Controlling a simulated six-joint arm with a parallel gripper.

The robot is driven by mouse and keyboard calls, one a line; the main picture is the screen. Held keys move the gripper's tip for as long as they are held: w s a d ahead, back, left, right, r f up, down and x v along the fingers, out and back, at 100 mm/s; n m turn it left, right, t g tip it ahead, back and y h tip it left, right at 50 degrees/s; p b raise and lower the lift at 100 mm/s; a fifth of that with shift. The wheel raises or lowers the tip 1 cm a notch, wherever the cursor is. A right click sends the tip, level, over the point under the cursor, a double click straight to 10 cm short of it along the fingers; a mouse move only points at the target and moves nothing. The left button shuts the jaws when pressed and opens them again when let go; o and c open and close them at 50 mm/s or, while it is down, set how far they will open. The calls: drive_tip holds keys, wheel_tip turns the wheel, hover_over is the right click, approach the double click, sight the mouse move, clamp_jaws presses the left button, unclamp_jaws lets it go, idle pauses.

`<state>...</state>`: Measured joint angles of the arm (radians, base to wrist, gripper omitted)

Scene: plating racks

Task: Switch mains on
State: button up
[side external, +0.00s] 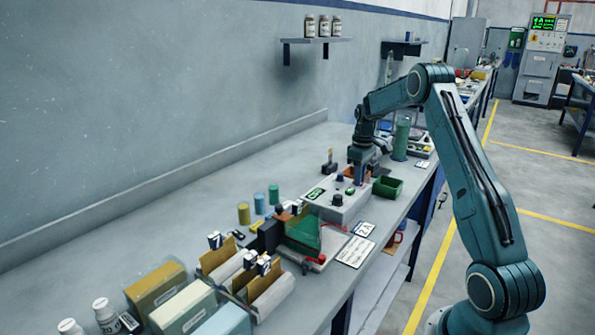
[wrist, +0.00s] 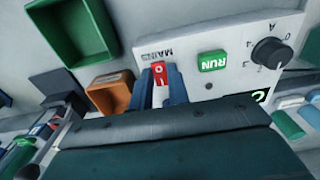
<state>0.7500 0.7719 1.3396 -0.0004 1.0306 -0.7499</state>
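The grey control box (side external: 325,211) sits on the bench in the side view and fills the upper right of the wrist view (wrist: 215,32). A small red switch (wrist: 159,73) with a white O sits at its edge, beside the word MAINS. My gripper (wrist: 160,84) has its two blue fingers apart, one on each side of the red switch. Whether they touch it is unclear. In the side view my gripper (side external: 361,180) is down over the box's far end and hides the switch. A green RUN button (wrist: 212,61) and a black knob (wrist: 271,53) are on the same panel.
A green bin (side external: 387,188) stands right of the box, close to my gripper. An orange tray (wrist: 110,92) lies near the switch end. A green cylinder (side external: 401,140) stands behind.

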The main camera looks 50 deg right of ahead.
clamp_jaws()
drive_tip(key=shift+w+g, duration=0.25)
drive_tip(key=shift+g, duration=0.95)
drive_tip(key=o, duration=0.6)
unclamp_jaws()
drive_tip(key=shift+c, duration=0.2)
drive_tip(key=shift+s+d+t, duration=0.1)
drive_tip(key=shift+s+t, duration=0.05)
drive_tip(key=shift+t, duration=0.25)
drive_tip(key=shift+s+t, duration=0.15)
drive_tip(key=shift+t, duration=0.65)
